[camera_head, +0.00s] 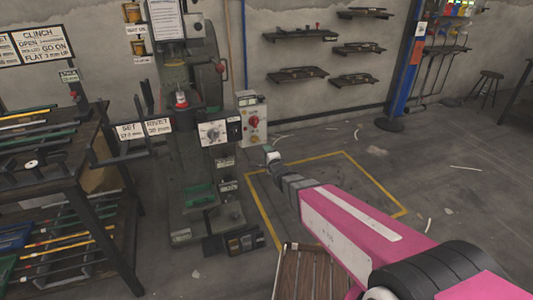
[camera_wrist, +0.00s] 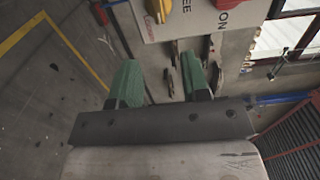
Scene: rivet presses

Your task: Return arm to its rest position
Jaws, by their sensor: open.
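The fingers are too small to make out there. In the wrist view my gripper (camera_wrist: 159,82) shows two green-tipped fingers spread apart, with nothing held between them. A pale control panel (camera_wrist: 163,30) with lettering and a yellow and a red part lies beyond the fingertips, at the top of that view.
A dark rack (camera_head: 75,180) with coloured rods stands at the left. A control box (camera_head: 253,122) with a red knob stands beside the press. A slatted wooden surface (camera_head: 303,275) is below my arm. The yellow-outlined floor (camera_head: 345,190) and the floor to the right look mostly clear.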

